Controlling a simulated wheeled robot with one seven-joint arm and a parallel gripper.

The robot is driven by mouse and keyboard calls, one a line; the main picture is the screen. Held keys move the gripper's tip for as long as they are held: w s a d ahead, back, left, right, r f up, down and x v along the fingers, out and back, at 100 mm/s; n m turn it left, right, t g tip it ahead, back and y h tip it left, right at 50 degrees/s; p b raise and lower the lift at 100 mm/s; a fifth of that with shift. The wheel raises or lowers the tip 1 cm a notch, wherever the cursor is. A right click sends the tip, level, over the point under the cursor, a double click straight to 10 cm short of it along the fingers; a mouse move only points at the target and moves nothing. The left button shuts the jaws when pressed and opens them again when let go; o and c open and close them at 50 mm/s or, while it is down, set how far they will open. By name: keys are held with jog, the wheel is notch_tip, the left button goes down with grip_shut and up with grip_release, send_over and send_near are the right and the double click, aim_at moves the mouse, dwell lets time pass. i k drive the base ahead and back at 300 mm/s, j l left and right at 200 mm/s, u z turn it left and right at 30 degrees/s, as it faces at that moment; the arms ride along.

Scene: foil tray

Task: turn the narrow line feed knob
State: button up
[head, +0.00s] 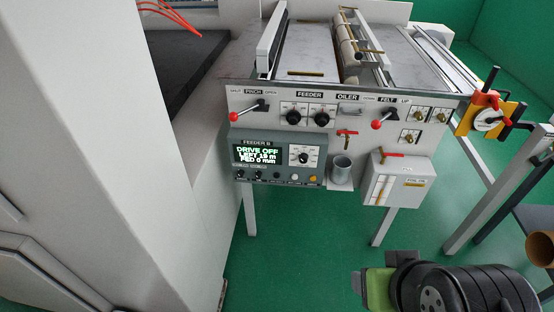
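The feeder panel (335,128) faces me below the machine's bed. Two black knobs sit on white plates under the FEEDER label, a left one (292,117) and a right one (321,118). A smaller black knob (304,158) is on a white dial on the grey FEEDER B box (277,181). I cannot tell which knob is the narrow line one; the small labels are unreadable. A black and green part of my arm is at the bottom right; no gripper fingers show.
Red-ball levers stand out at the panel's left (234,117) and right (377,125). A grey cup (341,167) and a white box (397,180) project below. An orange-yellow fixture (488,115) is at the right. Green floor (310,265) is clear before the panel.

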aim_at(303, 157)
jog(key=i+l+u, duration=0.1)
jog(key=u, duration=0.3)
jog(key=i+l+u, duration=0.15)
jog(key=u, duration=0.25)
jog(key=i+l+u, duration=0.1)
jog(key=u, duration=0.3)
jog(key=l+u, duration=0.4)
jog(key=i+j, duration=0.05)
